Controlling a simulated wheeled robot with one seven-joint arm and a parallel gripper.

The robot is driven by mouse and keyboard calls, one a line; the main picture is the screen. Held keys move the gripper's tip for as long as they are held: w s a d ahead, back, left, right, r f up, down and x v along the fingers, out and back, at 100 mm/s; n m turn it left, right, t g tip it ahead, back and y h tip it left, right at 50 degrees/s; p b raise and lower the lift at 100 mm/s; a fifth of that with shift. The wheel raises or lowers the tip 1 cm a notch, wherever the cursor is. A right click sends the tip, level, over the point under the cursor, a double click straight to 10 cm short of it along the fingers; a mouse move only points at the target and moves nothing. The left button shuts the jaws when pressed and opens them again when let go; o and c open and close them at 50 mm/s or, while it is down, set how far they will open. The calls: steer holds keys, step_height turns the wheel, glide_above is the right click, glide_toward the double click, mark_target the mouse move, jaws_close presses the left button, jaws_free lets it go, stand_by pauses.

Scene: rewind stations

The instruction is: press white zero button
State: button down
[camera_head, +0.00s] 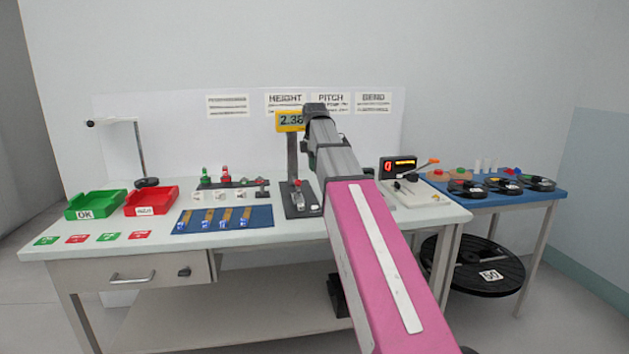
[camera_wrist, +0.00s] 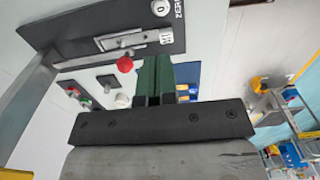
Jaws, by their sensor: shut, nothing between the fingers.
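The white zero button (camera_wrist: 160,8) shows at the top of the wrist view, marked "0", with the word ZERO beside it. It sits on the dark base plate (camera_wrist: 60,20) of the height gauge. In the head view the same button (camera_head: 315,208) is a small white spot at the front right of that base. The gauge's yellow display (camera_head: 290,121) reads about 2.38. My gripper (camera_wrist: 156,62) has dark green fingers, shut and empty. In the wrist view its tips lie below and apart from the button.
A red knob (camera_wrist: 124,64) on the gauge is close to my fingertips in the wrist view. The gauge column (camera_head: 292,155) stands behind the base. A blue mat (camera_head: 225,218) with several small parts lies left, and a white device (camera_head: 415,192) stands right.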

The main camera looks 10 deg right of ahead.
mark_target(314, 206)
step_height(314, 206, down, 13)
stand_by(0.5)
steer(key=shift+s+f, duration=0.15)
steer(key=shift+f, duration=0.75)
steer(key=shift+r, duration=0.3)
step_height(314, 206, up, 14)
stand_by(0.9)
